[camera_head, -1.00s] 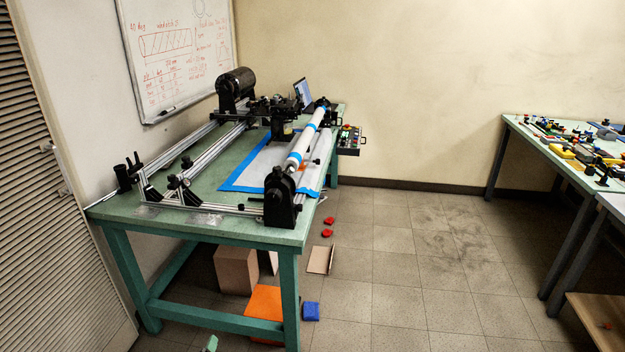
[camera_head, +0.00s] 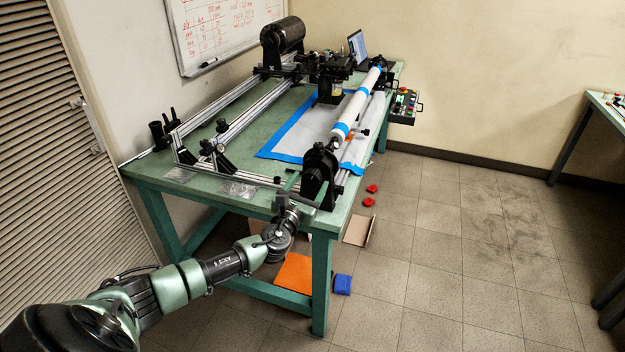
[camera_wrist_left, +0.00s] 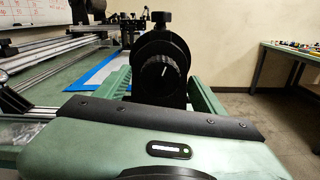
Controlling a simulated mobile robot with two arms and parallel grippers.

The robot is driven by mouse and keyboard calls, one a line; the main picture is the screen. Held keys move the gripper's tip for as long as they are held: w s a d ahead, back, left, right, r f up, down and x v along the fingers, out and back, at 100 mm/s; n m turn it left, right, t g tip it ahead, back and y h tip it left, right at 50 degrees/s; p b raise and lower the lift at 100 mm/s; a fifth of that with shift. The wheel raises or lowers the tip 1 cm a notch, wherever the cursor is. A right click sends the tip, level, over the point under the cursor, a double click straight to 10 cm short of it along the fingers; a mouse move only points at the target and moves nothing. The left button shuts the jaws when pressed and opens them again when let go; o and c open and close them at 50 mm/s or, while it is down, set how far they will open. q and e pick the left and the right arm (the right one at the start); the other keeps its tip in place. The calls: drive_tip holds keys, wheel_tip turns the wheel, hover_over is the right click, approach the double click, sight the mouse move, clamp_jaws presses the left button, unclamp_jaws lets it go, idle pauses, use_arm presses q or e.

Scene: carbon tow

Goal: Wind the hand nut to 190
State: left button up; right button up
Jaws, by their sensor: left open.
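The hand nut (camera_wrist_left: 162,73) is a black knurled knob with a white pointer line, on the near face of a black end stand. It faces my left wrist camera. No numbers can be read around it. In the head view the black stand (camera_head: 319,172) is at the near right corner of the green table, and the nut itself is hidden or too small to make out. My left gripper (camera_head: 299,188) is open just in front of this stand. In the wrist view its two green fingers (camera_wrist_left: 160,92) lie left and right of the nut, with nothing visibly gripped. My right gripper is not in view.
A white roller with blue bands (camera_head: 356,104) runs back from the stand. A control box (camera_head: 404,106) hangs at the table's right edge. Red pieces (camera_head: 369,201), a blue block (camera_head: 342,284) and an orange sheet (camera_head: 294,272) lie below. Floor to the right is clear.

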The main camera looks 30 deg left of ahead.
use_arm(q)
drive_tip(key=shift+w+a+f, duration=0.1)
drive_tip(key=shift+w+a, duration=0.05)
drive_tip(key=shift+w, duration=0.5)
drive_tip(key=shift+w+a, duration=0.1)
drive_tip(key=shift+w, duration=0.2)
drive_tip(key=c, duration=1.4)
drive_tip(key=shift+o, duration=0.2)
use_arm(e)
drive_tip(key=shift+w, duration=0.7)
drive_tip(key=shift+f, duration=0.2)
